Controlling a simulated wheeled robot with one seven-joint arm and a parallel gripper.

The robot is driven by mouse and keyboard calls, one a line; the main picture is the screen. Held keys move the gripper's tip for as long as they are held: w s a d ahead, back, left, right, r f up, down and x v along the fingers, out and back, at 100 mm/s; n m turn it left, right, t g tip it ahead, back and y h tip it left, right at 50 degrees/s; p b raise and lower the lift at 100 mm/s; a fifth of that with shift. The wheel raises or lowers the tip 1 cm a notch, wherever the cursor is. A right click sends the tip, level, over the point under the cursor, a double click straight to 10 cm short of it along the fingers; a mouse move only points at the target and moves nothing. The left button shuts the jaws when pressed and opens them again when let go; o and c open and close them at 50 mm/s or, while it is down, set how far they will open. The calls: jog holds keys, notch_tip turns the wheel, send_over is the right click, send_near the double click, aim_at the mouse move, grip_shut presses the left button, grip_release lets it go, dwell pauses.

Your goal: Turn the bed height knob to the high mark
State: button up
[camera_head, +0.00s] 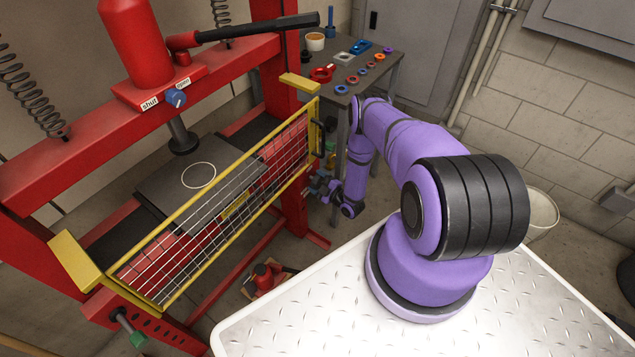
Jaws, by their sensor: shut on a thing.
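My gripper (319,187) is low beside the right post of the red press (293,200), just outside the yellow mesh guard. It is small and dark in this view. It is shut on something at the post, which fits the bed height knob. The knob itself, its pointer and its high mark are too small or hidden behind my gripper to make out. The press bed (160,185) is a dark plate with a white circle, under the ram.
The yellow guard (215,215) closes the press front. A blue knob (176,97) sits between "shut" and "open" labels. A green-ended pin (133,335) is at lower left. A grey table (385,80) with several small parts stands behind; a bucket (541,212) is at right.

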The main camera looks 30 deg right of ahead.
jog(key=m, duration=0.5)
jog(key=shift+d+r+g, duration=0.1)
jog(key=shift+g, duration=0.3)
jog(key=m, duration=0.6)
jog(key=shift+d+g+y, duration=0.1)
jog(key=shift+g+y, duration=0.2)
jog(key=m+y, duration=0.1)
jog(key=m, duration=0.4)
jog(key=shift+m+g, duration=0.3)
jog(key=shift+m, duration=0.1)
jog(key=m+y, duration=0.1)
jog(key=m, duration=0.4)
jog(key=shift+d, duration=0.1)
jog(key=o, duration=0.9)
